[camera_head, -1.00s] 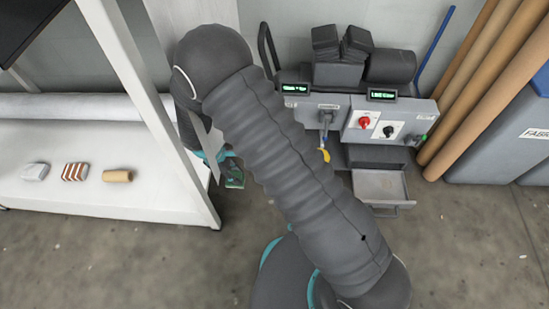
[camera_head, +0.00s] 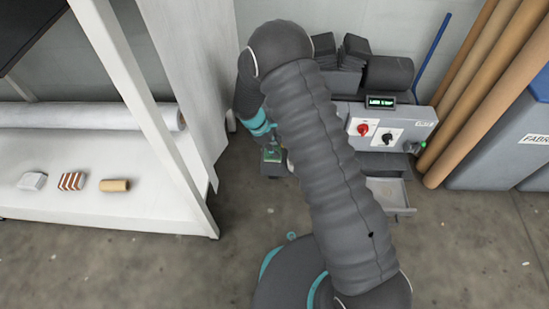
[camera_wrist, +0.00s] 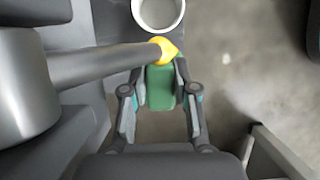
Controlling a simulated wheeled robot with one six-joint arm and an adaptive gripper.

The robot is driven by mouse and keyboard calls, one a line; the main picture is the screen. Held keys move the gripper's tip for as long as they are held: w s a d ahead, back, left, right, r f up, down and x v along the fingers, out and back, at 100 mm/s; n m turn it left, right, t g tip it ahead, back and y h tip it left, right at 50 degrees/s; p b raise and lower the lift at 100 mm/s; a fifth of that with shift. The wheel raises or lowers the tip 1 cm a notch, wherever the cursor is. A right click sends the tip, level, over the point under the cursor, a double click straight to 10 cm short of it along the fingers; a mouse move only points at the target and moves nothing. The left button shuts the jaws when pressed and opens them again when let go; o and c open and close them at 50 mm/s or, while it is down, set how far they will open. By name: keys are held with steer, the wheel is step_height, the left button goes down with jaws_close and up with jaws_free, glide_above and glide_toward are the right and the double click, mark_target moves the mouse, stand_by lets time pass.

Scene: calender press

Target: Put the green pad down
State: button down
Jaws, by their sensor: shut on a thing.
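The green pad (camera_wrist: 160,92) is between the two fingers of my gripper (camera_wrist: 160,104) in the wrist view. The gripper is shut on it and holds it above the floor. In the head view my gripper (camera_head: 272,160) is between the white table and the grey press, left of my arm link, with a bit of the green pad (camera_head: 271,154) showing. In the wrist view a grey lever (camera_wrist: 105,64) with a yellow tip (camera_wrist: 164,49) crosses close to the pad's top edge; I cannot tell whether they touch.
The press panel (camera_head: 418,121) has red and black knobs. An open grey tray (camera_head: 388,194) is below it. The white table (camera_head: 150,212) at left holds a striped block (camera_head: 71,181), a white block (camera_head: 32,181) and a tan roll (camera_head: 114,185). A white round cup (camera_wrist: 158,13) shows in the wrist view.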

step_height(320, 180, down, 6)
steer(key=shift+s+a+r+b, duration=0.1)
steer(key=shift+s+r+b, duration=0.1)
steer(key=shift+b, duration=0.15)
steer(key=shift+w+f, duration=0.25)
steer(key=shift+f, duration=0.15)
steer(key=c, duration=0.9)
jaws_free()
steer(key=p+v, duration=0.1)
steer(key=v, duration=1.1)
